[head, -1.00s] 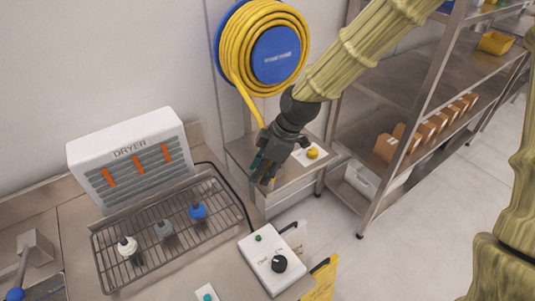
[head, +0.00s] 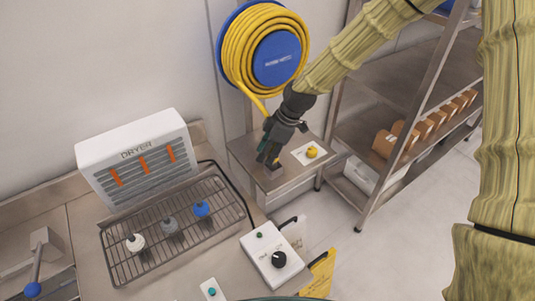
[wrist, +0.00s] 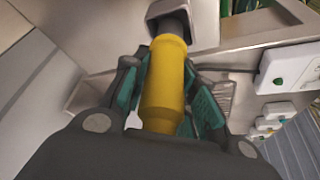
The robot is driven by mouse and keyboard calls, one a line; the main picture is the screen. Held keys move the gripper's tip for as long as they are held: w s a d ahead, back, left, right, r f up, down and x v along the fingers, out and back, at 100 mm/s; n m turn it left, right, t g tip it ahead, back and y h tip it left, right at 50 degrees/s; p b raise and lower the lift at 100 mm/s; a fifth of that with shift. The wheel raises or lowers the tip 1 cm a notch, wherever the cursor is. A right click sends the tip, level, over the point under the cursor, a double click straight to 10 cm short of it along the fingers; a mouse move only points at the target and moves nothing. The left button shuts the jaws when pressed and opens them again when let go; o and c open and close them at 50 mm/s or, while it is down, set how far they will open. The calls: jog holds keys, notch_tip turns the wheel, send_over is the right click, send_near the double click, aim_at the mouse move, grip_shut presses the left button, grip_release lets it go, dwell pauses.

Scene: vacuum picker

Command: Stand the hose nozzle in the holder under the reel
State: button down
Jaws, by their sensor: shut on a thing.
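The yellow hose nozzle (wrist: 164,85) is held between the green-padded fingers of my gripper (wrist: 165,112) in the wrist view. Its dark end meets a grey square holder (wrist: 154,12) at the top of that view; I cannot tell how deep it sits. In the head view my gripper (head: 268,153) is low over the small steel table (head: 245,150), below the blue reel (head: 276,55) with its coiled yellow hose (head: 238,60). The gripper mostly hides the nozzle and holder there.
A white plate with a yellow knob (head: 311,152) lies just right of my gripper. A control box (head: 268,248) is in front. Steel shelving (head: 385,165) rises at the right.

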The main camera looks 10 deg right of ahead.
jog(key=shift+f+p, duration=0.3)
jog(key=shift+f, duration=0.65)
jog(key=shift+f, duration=0.15)
jog(key=c, duration=1.1)
grip_release()
jog(key=shift+c, duration=0.2)
jog(key=shift+r, duration=0.25)
jog(key=b+v, duration=0.4)
jog(key=v, duration=0.8)
